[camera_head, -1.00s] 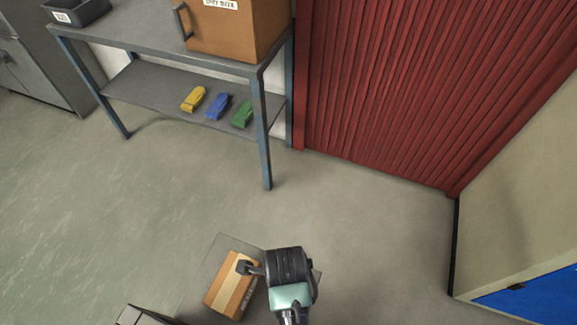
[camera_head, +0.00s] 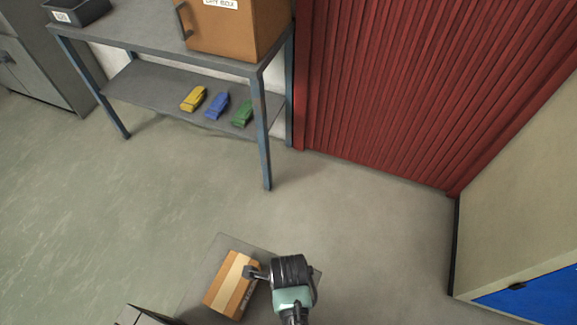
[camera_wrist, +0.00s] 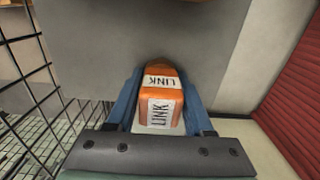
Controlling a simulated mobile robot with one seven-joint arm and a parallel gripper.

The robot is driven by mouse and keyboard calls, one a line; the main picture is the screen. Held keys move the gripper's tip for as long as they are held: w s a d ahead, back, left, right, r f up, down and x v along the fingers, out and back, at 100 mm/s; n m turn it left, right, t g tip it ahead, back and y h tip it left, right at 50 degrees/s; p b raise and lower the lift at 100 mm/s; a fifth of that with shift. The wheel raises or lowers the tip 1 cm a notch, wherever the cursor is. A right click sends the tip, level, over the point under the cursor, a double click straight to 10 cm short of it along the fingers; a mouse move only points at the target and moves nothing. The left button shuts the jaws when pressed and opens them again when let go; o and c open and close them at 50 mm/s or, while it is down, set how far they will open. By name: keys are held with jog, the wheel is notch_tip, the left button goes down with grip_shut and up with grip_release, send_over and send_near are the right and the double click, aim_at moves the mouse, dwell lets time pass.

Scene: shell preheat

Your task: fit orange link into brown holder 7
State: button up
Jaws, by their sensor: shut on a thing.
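The orange link (camera_wrist: 161,94) carries white LINK labels on its faces. In the wrist view it sits between the two blue fingers of my gripper (camera_wrist: 158,92), which is shut on it. In the head view my gripper (camera_head: 252,272) is at the lower middle, over the right side of a brown carton with a pale tape strip (camera_head: 230,284); the link cannot be made out there. No holder marked 7 can be read in either view.
A grey shelf unit (camera_head: 165,42) bears a large brown box (camera_head: 232,32) and a dark bin (camera_head: 75,12). Yellow (camera_head: 193,98), blue (camera_head: 217,106) and green (camera_head: 243,113) pieces lie on its lower shelf. A red ribbed shutter (camera_head: 410,90) stands right. Wire mesh (camera_wrist: 30,75) is at the wrist view's left.

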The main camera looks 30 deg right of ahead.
grip_shut()
notch_tip(320, 180, up, 10)
jog(key=shift+r+p, duration=0.1)
jog(key=shift+p, duration=0.4)
jog(key=shift+w+a+r+n, duration=0.1)
jog(key=shift+w+a+n, duration=0.2)
jog(key=shift+n, duration=0.6)
jog(key=w+a+r+n, duration=0.1)
jog(key=w+a+n, duration=0.1)
jog(key=n, duration=0.5)
jog(key=w+a+r+n, duration=0.1)
jog(key=w+a+n, duration=0.1)
jog(key=n, duration=0.5)
jog(key=w+a+r+n, duration=0.1)
jog(key=w+a+n, duration=0.2)
jog(key=n, duration=0.5)
jog(key=shift+r, duration=0.35)
jog(key=n, duration=0.1)
jog(key=a+n, duration=0.1)
jog(key=n, duration=0.1)
jog(key=w+r+n, duration=0.1)
jog(key=shift+a+n, duration=0.3)
jog(key=shift+a, duration=0.1)
